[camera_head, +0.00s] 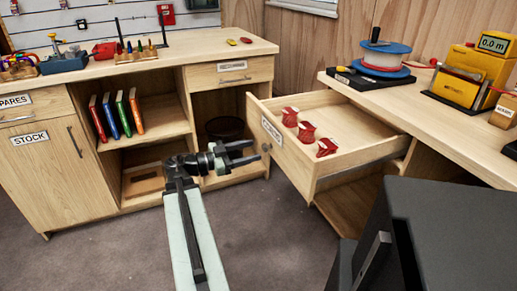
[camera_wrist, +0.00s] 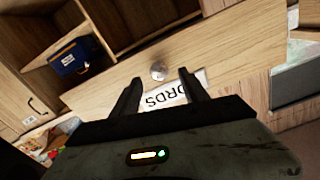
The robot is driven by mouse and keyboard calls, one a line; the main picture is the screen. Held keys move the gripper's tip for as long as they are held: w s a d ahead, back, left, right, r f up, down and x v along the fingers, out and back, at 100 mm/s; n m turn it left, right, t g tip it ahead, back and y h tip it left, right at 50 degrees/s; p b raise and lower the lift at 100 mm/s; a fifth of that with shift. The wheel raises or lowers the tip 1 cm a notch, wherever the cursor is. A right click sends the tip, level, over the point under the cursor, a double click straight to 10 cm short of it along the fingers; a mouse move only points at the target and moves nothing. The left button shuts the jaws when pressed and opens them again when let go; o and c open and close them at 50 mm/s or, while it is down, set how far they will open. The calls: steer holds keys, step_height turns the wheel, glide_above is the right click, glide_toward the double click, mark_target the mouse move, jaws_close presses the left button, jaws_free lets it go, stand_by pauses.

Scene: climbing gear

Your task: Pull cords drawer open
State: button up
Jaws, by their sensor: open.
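The drawer (camera_head: 290,158) under the right-hand bench stands pulled out, with three red items (camera_head: 305,132) lying inside it. Its front carries a white label, too small to read in the head view, and a round knob (camera_head: 265,147). In the wrist view a wooden drawer front (camera_wrist: 110,85) has a label (camera_wrist: 178,92) showing "ORDS", its first letter hidden by a finger, and a metal knob (camera_wrist: 158,71). My gripper (camera_head: 254,152) is open and empty, just left of the knob. In the wrist view the knob appears beyond and between the fingertips, apparently untouched.
The left bench holds a spares drawer (camera_head: 40,101), a stock cupboard (camera_head: 45,160) and several books (camera_head: 117,115) on a shelf. A rope spool (camera_head: 382,58) and a yellow device (camera_head: 475,75) stand on the right bench. Grey floor (camera_head: 262,220) lies clear between them.

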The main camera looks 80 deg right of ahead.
steer(key=shift+v, duration=1.95)
steer(key=shift+s, duration=0.1)
steer(key=w+a+f+n+t+h, duration=0.1)
steer(key=w+a+f+n+t, duration=0.2)
steer(key=w+a, duration=0.45)
steer(key=w+a+f+n+t+h, duration=0.1)
steer(key=w+a+f+n+t, duration=0.3)
steer(key=w, duration=0.7)
steer(key=w+a+f+n+t, duration=0.1)
steer(key=w+a+t, duration=0.2)
steer(key=w+a, duration=0.5)
steer(key=w+a+f+n+t+y, duration=0.2)
steer(key=w+a+f+n+y, duration=0.25)
steer(key=a+n, duration=0.55)
steer(key=w+a+f+n+t+y, duration=0.1)
steer(key=w+a+f+n+y, duration=0.35)
steer(key=a, duration=1.05)
steer(key=w+a+f+n+t+y, duration=0.2)
steer(key=a+f+n+y, duration=0.2)
steer(key=a+f+n, duration=0.6)
step_height(320, 180, up, 41)
steer(key=a+m+p, duration=0.1)
steer(key=p, duration=3.7)
steer(key=shift+a+r, duration=0.15)
steer(key=shift+a, duration=0.25)
